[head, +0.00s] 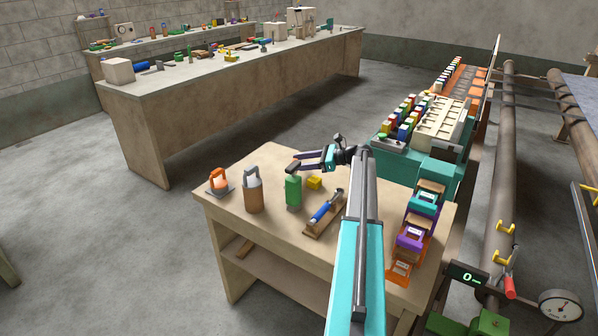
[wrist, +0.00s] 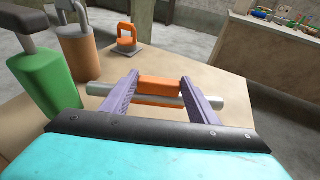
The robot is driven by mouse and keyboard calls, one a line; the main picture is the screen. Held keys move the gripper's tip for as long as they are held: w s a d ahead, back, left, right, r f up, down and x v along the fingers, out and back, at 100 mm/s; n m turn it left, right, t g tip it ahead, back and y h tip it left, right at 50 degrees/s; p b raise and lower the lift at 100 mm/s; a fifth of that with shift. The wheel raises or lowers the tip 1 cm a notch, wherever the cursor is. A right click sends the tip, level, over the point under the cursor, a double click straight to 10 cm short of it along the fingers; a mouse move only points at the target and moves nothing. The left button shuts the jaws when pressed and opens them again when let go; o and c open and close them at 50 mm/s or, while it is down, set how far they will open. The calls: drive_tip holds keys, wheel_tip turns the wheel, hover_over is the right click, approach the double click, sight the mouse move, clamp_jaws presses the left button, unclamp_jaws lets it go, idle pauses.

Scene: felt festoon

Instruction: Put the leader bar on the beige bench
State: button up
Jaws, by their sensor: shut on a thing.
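My gripper (head: 303,161) is over the near tan wooden bench (head: 268,232), close to its back edge. In the wrist view its two purple fingers (wrist: 160,80) are closed on the orange middle (wrist: 160,87) of a grey bar, which looks like the leader bar (wrist: 238,103). The grey ends stick out past both fingers. The bar appears to be held above the bench top; the exact gap cannot be told. In the head view I cannot make out the bar.
On the near bench stand an orange-handled item (head: 219,181), a brown cylinder (head: 253,192), a green bottle-like item (head: 293,190), a yellow block (head: 314,183) and a blue tool on a wooden rest (head: 323,207). Coloured trays (head: 410,238) line its right side. The long bench holds many small items.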

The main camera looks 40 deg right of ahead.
idle(0.3)
drive_tip(key=shift+f+p, duration=0.3)
drive_tip(key=shift+f, duration=1.8)
drive_tip(key=o, duration=1.1)
drive_tip(key=shift+b+v, duration=0.7)
drive_tip(key=shift+v, duration=3.1)
